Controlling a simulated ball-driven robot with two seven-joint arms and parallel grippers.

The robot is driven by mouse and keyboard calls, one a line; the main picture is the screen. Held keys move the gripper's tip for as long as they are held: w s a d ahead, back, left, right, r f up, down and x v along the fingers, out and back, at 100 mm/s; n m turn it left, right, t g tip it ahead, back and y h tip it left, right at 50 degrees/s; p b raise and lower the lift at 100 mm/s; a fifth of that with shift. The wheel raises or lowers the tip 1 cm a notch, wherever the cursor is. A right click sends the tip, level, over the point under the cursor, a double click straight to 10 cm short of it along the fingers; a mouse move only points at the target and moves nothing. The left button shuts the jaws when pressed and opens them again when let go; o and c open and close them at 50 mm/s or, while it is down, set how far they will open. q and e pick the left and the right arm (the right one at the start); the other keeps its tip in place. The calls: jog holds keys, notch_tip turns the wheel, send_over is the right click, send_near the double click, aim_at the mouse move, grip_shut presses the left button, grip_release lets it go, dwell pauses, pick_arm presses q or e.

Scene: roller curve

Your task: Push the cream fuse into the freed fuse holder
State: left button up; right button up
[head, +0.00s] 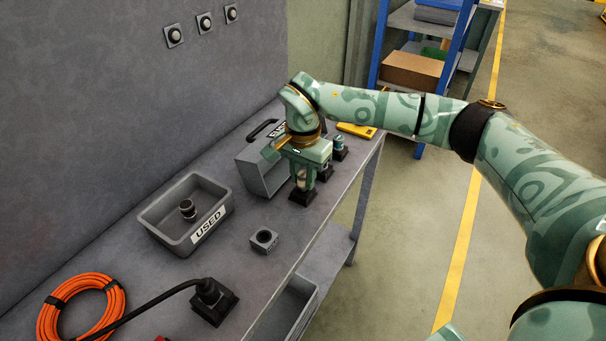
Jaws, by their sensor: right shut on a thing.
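My right gripper (312,176) points down over the bench and is shut on the cream fuse (301,181). The fuse is small, pale and mostly covered by the fingers. It is upright at the front black base (303,196); I cannot tell whether it is seated there or just above it. A small grey block with a dark round opening, apparently the empty fuse holder (264,240), sits on the bench to the left of and nearer than the gripper. My left gripper is not in view.
A grey bin marked USED (154,223) holds a dark fuse (187,209). An orange cable coil (78,312) and black plug (212,301) lie in front.

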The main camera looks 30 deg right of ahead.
jog(key=shift+p, duration=0.3)
jog(key=shift+f+b, duration=0.3)
jog(key=shift+f, duration=0.55)
dwell(0.4)
jog(key=o, duration=1.1)
jog(key=shift+c, duration=0.2)
